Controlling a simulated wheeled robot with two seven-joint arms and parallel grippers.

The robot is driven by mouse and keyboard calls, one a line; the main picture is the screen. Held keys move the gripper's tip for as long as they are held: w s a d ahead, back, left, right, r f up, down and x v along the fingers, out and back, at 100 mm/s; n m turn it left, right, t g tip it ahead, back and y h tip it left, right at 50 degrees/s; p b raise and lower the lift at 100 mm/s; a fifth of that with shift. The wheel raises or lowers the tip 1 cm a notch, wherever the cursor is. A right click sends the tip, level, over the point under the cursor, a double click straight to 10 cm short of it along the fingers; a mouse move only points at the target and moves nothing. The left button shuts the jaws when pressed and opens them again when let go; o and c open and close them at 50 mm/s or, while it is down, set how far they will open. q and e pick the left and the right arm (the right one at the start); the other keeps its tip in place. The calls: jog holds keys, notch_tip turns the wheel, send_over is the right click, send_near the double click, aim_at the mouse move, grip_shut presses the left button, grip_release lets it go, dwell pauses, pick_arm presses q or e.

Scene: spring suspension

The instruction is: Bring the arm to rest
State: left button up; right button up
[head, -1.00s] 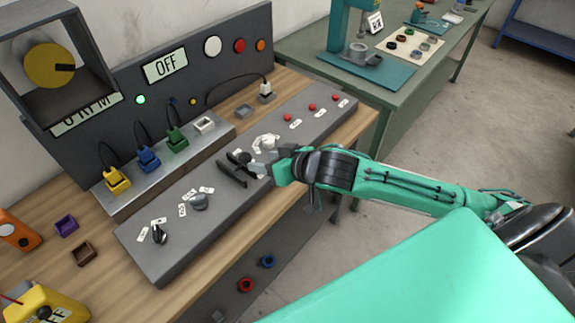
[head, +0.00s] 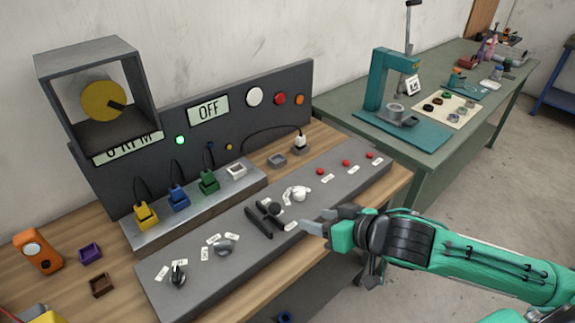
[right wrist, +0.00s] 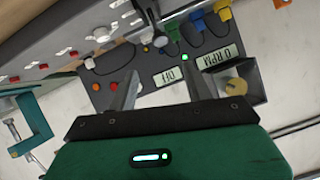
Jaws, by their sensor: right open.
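My right gripper (head: 322,222) is at the right of the head view, just off the front edge of the grey control panel (head: 215,275). It is open and empty. Its two fingers also show in the right wrist view (right wrist: 160,88), apart, with the dark back board between and behind them. The black lever (head: 265,221) and the white knob (head: 299,194) on the panel are to its left, apart from it. My left gripper is not in view.
Yellow (head: 146,216), blue (head: 179,198) and green (head: 208,182) plugs sit on a grey ledge. A green table (head: 345,105) with a teal press (head: 380,80) stands behind on the right. Open floor (head: 500,190) lies right of the workbench.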

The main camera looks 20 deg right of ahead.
jog(key=s+d+f+g+h, duration=0.1)
jog(key=s+f+g+h, duration=0.55)
jog(key=s+f, duration=1.3)
notch_tip(320, 180, down, 34)
jog(key=g+y, duration=0.1)
jog(key=g, duration=0.1)
jog(key=s+d+f, duration=0.2)
jog(key=s+f, duration=0.6)
jog(key=s, duration=0.1)
jog(key=s+d+f+g, duration=0.1)
jog(key=s+f, duration=0.8)
jog(key=shift+d+f, duration=0.15)
jog(key=shift+d, duration=0.2)
jog(key=shift+s+g, duration=0.1)
jog(key=shift+g, duration=0.15)
